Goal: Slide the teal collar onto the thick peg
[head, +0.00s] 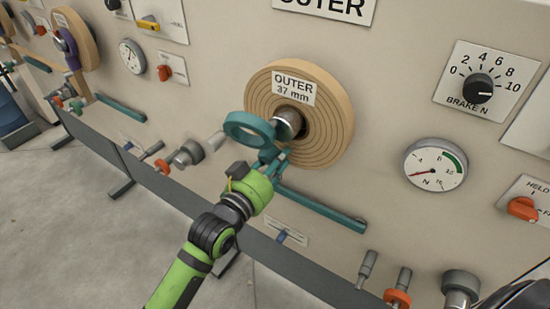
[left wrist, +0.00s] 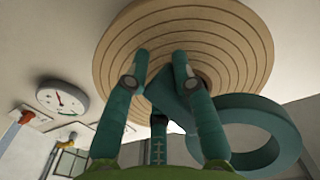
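The teal collar (head: 237,134) is a thick ring, tilted, in front of the spool. My left gripper (head: 272,158) is shut on a short tab or edge at its side and holds it off the wall. A thick metal peg (head: 288,122) sticks out of the middle of the wooden spool marked OUTER 37 mm (head: 335,115). The collar's right side overlaps the peg's tip in the head view, and the two look apart. In the left wrist view the collar (left wrist: 265,125) hangs to the right of my fingers (left wrist: 160,75), below the spool; the peg is hidden there.
Short grey stubs (head: 188,153) and more at the lower right (head: 460,285) stick out of the panel. A teal bar (head: 320,210) runs below the spool. A gauge (head: 435,165) and a brake knob (head: 478,88) are to the right. Open floor (head: 90,235) lies at the lower left.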

